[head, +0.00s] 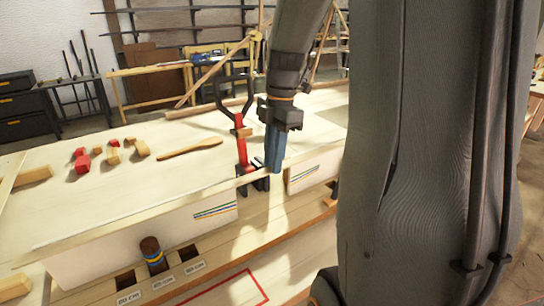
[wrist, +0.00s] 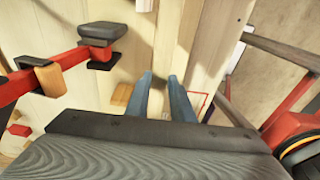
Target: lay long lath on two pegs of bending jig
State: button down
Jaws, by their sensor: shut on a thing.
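A long pale lath (head: 120,224) seems to run along the front edge of the bench from lower left toward my gripper; its colour blends with the bench top. My gripper (head: 273,168) points down with its blue fingers at the right part of this strip, close beside a red clamp (head: 241,145). It is shut on what looks like the lath. In the wrist view, the fingers (wrist: 163,98) stand a little apart, and the held part is hard to make out. A dark banded peg (head: 153,254) stands in the lower ledge. I cannot make out the jig's two pegs clearly.
Red and wooden blocks (head: 83,161) and a wooden spatula-like piece (head: 190,148) lie on the bench top. The clamp's upright handle rises close left of my gripper. Square holes with labels line the ledge below. My arm hides the right side.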

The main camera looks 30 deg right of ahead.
notch_tip(320, 180, down, 4)
jog(key=b, duration=0.3)
jog(key=shift+f+b, duration=0.45)
jog(key=shift+f, duration=0.75)
jog(key=shift+f, duration=0.35)
jog(key=c, duration=1.3)
grip_release()
jog(key=shift+r, duration=0.2)
jog(key=shift+d+r+p, duration=0.2)
jog(key=shift+r+p, duration=1.2)
jog(key=shift+d+r+p, duration=0.2)
jog(key=shift+r+p, duration=1.2)
